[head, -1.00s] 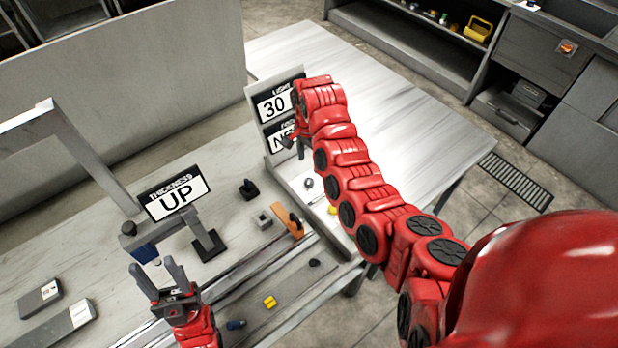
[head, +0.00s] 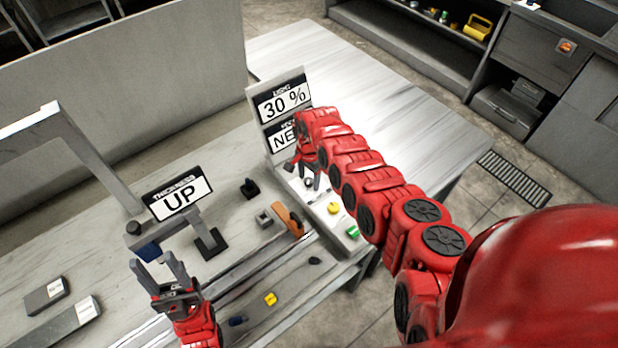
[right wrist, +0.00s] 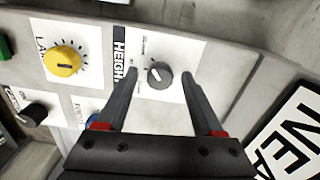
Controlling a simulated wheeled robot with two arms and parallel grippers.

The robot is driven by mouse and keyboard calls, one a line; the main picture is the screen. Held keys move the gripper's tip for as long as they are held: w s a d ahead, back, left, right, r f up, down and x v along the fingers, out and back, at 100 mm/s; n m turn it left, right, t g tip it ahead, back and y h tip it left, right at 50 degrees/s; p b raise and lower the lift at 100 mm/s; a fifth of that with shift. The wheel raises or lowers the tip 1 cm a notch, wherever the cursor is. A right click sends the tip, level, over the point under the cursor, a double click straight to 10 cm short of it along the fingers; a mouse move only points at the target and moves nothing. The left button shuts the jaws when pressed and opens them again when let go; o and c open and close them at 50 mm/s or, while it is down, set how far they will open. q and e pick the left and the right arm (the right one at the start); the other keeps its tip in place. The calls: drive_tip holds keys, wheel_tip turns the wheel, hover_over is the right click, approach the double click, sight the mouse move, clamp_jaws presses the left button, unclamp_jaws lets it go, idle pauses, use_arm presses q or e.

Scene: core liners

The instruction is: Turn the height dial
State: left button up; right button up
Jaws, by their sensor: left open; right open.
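The height dial (right wrist: 159,75) is a dark grey round knob with a pale pointer mark, on a white panel with part of a "HEIGHT" label beside it. In the right wrist view it lies between and just beyond the fingertips of my right gripper (right wrist: 146,72). The gripper is open, one finger on each side, and no contact shows. In the head view my right gripper (head: 306,176) is over the far end of the white control panel (head: 325,206), and the arm hides part of it. My left gripper (head: 160,268) is open and empty at lower left.
A yellow knob (right wrist: 62,61) and a black knob (right wrist: 33,115) are on the same panel. Display signs reading "30 %" (head: 284,102) and partly hidden "NE" (head: 284,139) stand behind it. The table's far right (head: 380,110) is clear.

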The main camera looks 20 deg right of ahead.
clamp_jaws()
drive_tip(key=shift+n, duration=0.3)
drive_tip(key=n, duration=0.9)
idle(0.5)
idle(0.3)
unclamp_jaws()
